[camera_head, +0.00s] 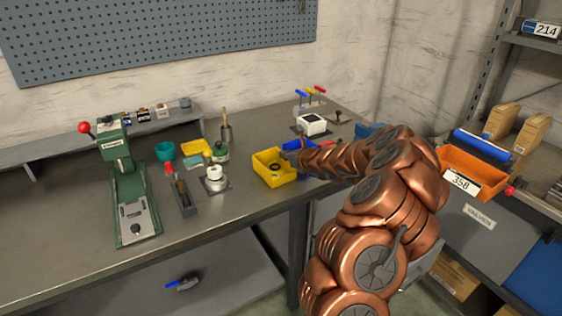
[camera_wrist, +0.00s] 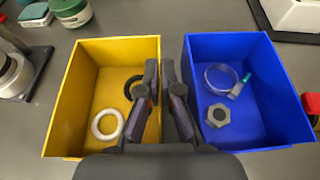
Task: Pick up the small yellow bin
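The small yellow bin (camera_head: 268,176) is open-topped and stands upright near the bench's front edge. In the wrist view the bin (camera_wrist: 62,118) is on the left, with a white ring (camera_wrist: 107,124) and a dark ring inside. My gripper (camera_wrist: 161,70) is at its right wall, one finger inside the bin and the other in the gap beside the blue bin (camera_wrist: 262,50). The fingers are close together, with the yellow wall between them, and look shut on it. In the head view my arm hides most of the blue bin and part of the gripper.
The blue bin holds a clear ring, a nut and a small teal-tipped piece. A white box (camera_head: 312,124) is behind. An orange bin (camera_head: 470,170) is at right.

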